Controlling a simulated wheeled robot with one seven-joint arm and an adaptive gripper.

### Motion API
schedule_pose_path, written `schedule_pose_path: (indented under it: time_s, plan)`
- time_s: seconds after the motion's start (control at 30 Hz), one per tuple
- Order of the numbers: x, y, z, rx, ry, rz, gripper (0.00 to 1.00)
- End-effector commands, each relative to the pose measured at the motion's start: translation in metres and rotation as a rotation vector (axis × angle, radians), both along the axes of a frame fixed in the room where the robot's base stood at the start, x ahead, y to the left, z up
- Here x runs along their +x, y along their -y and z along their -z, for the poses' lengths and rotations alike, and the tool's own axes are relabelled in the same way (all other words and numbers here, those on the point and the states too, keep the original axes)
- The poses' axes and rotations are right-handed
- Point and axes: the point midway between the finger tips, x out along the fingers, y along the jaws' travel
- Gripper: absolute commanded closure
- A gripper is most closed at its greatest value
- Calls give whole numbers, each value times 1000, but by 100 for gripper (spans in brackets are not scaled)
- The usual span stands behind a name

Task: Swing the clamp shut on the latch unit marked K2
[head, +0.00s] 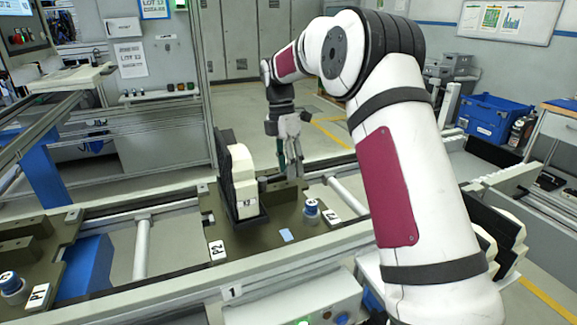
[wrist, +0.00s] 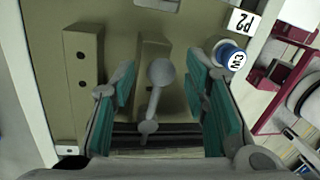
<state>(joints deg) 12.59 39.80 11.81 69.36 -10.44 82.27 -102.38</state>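My gripper (head: 290,165) points down over the back of the middle pallet (head: 268,222). In the wrist view its teal-padded fingers are apart, with a grey lever (wrist: 154,98) with rounded ends between them; I see no contact with it. The lever appears to be a clamp handle, lying above a brown block. A blue-topped cylinder (wrist: 231,56) with a small mark stands beside the right finger, next to a P2 label (wrist: 241,22). A blue-topped cylinder also shows in the head view (head: 311,207). I cannot read a K2 mark with certainty.
A cream and black block (head: 243,180) stands upright on the pallet, left of my gripper. Another pallet with a P1 label (head: 38,297) lies at the far left. A brown bar (wrist: 83,90) with holes lies left of the fingers. A blue crate (head: 490,115) sits at the back right.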

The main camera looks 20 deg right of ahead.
Motion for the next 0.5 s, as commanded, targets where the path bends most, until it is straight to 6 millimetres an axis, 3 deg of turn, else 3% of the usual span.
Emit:
schedule_pose_path:
  time_s: [0.27, 0.5]
  plan:
    - [1, 0, -6, 0, 0, 1, 59]
    - [10, -2, -47, 0, 4, 0, 59]
